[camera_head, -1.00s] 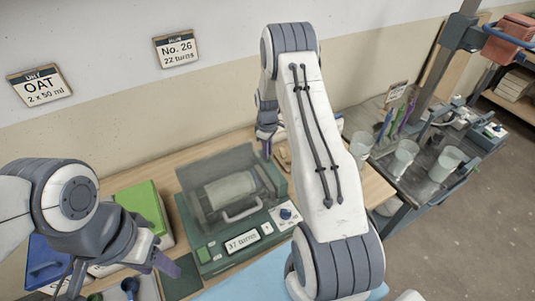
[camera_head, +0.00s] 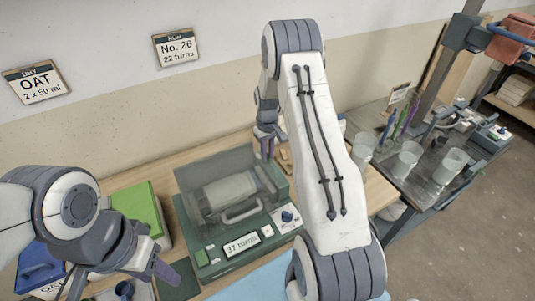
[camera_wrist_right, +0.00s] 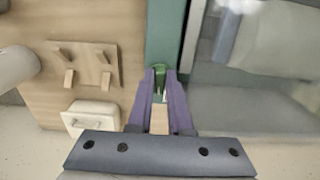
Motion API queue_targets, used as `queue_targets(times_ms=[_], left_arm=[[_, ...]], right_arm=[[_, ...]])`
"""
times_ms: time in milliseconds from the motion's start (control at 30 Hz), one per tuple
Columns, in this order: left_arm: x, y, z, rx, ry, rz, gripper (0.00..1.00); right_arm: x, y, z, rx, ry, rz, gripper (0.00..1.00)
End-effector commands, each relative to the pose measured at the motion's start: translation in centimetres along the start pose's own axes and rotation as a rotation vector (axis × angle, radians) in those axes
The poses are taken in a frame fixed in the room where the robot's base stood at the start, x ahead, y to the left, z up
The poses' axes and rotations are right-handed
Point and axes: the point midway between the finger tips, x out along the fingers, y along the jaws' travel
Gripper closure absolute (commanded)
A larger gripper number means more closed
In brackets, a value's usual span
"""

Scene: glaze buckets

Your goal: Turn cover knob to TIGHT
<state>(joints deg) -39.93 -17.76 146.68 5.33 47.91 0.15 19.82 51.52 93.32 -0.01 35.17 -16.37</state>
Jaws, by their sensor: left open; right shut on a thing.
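A green machine (camera_head: 232,262) stands on the bench with a clear cover (camera_head: 215,165) down over a pale drum. Its front panel shows "37 turns" and has a blue knob (camera_head: 287,216); its markings are too small to read. My right gripper (camera_head: 267,155) is at the machine's far right side. In the right wrist view, its purple fingers (camera_wrist_right: 160,90) are shut on a small green part (camera_wrist_right: 159,84) at the machine's edge, mostly hidden between them. I cannot tell whether this is the cover knob. My left gripper (camera_head: 165,272) is open and empty, left of the machine.
A green box (camera_head: 139,208) and a blue bin (camera_head: 40,262) stand left of the machine. A wooden peg piece (camera_wrist_right: 83,62) and a white block (camera_wrist_right: 91,115) lie near my right gripper. Several clear cups, one a beaker (camera_head: 405,158), stand on the right bench. Wall signs hang behind.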

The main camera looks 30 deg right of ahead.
Motion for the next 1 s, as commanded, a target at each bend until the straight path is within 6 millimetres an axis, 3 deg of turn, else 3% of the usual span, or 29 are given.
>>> queue_targets(times_ms=[367,400,433,1000], left_arm=[[0.0,0.0,0.0,0.0,0.0,0.0,0.5],[0.0,0.0,0.0,0.0,0.0,0.0,0.5],[0.0,0.0,0.0,0.0,0.0,0.0,0.5],[-0.44,0.03,-0.02,0.0,0.0,0.0,0.5]], right_arm=[[-0.11,-0.01,-0.04,0.005,0.001,0.0,1.0],[-0.11,0.0,-0.04,0.005,0.001,0.0,0.79],[-0.11,0.0,-0.04,0.005,0.001,0.0,0.7],[-0.13,0.01,0.03,-0.054,-0.002,-0.001,0.7]])
